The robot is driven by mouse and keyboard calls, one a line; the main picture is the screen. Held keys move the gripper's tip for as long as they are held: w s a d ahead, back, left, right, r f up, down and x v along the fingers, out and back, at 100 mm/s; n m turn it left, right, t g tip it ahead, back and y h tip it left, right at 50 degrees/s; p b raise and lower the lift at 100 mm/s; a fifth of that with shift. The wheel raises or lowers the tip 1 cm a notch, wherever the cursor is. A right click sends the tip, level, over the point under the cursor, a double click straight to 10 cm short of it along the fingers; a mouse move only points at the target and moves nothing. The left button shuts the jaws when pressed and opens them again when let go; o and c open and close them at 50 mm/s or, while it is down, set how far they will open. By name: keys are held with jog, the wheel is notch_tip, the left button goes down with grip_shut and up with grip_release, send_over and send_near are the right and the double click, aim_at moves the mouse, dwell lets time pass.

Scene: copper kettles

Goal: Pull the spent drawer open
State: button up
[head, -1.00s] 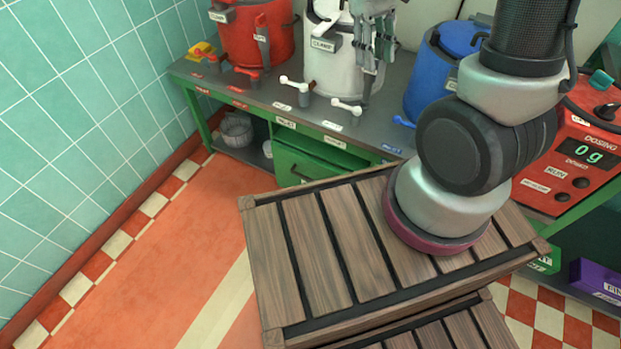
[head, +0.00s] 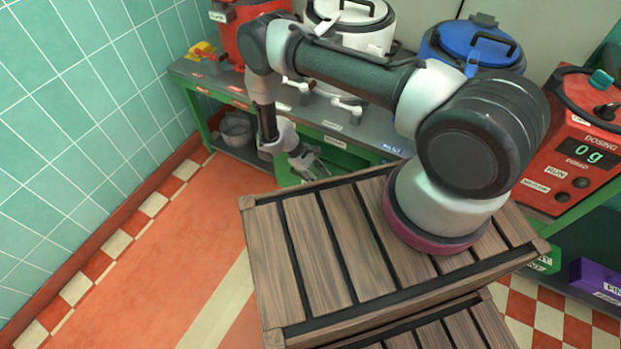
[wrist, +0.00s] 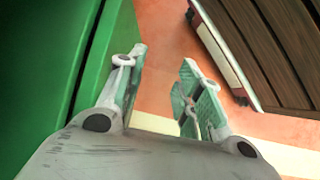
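The green drawer front (head: 285,176), under the worktop, is mostly hidden by my gripper and wrist in the head view. It looks closed, and its label and handle cannot be made out now. My gripper (head: 308,163) is in front of the drawer, pointing right and slightly down, beyond the crate's far edge. In the wrist view my gripper (wrist: 165,65) has its two fingers apart with nothing between them. A green panel (wrist: 40,70) with a dark seam fills the left side there, close to the left finger. Whether they touch cannot be told.
A slatted wooden crate top (head: 330,250) is close to my gripper; its slats (wrist: 275,45) show upper right in the wrist view. Red, white (head: 352,25) and blue (head: 470,45) kettles stand on the worktop. A metal bucket (head: 236,130) sits left under it. Orange floor (head: 180,270) is clear.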

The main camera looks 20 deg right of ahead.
jog(key=w+a+f+t+y, duration=0.15)
jog(key=w+a+f, duration=0.25)
jog(key=w, duration=0.4)
jog(key=shift+t, duration=0.35)
jog(key=x, duration=0.7)
jog(key=shift+r, duration=0.1)
grip_shut()
